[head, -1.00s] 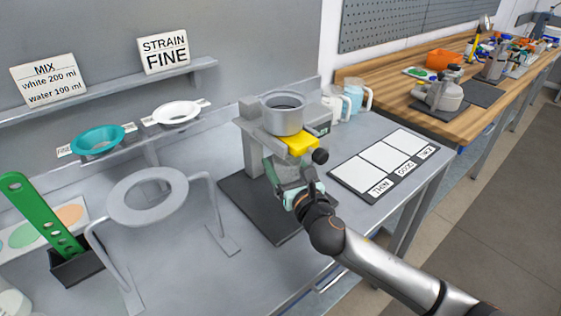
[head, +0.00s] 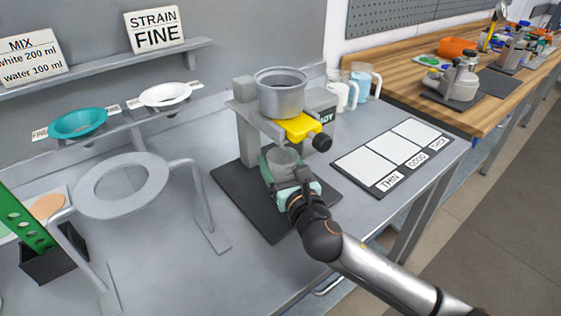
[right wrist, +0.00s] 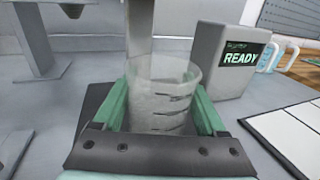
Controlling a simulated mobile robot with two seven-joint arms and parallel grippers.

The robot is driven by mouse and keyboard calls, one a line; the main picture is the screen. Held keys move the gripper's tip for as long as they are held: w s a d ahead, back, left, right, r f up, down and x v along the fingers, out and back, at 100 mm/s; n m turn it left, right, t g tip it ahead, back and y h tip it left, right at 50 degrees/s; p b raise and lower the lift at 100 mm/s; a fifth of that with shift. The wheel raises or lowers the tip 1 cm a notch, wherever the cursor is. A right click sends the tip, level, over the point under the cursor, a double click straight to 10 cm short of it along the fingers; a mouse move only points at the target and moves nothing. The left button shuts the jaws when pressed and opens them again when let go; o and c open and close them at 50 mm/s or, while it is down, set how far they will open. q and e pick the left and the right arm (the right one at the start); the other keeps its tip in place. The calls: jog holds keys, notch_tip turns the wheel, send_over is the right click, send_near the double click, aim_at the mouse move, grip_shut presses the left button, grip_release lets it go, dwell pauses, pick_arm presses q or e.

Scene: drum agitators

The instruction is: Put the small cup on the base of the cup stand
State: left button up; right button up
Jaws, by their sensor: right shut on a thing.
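The small cup (head: 284,159) is clear, with dark marks on its wall. It also shows upright in the right wrist view (right wrist: 160,95). My right gripper (head: 283,172) is shut on it, with a green finger on each side. The cup stand (head: 247,130) is grey, with a black flat base (head: 258,213), a metal cup (head: 281,94) on top and a yellow piece (head: 298,127) under that. The small cup is over the base, below the yellow piece. I cannot tell whether its bottom touches the base. My left gripper is not in view.
A grey ring stand (head: 122,187) is to the left. A box reading READY (right wrist: 228,60) is just behind the cup. A board with white panels (head: 366,166) lies to the right. Teal (head: 78,123) and white (head: 164,94) strainers sit at the back left.

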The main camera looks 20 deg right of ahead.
jog(key=o, duration=1.4)
jog(key=shift+f, duration=0.15)
jog(key=shift+r, duration=0.2)
jog(key=s, duration=1.2)
jog(key=shift+d, duration=0.25)
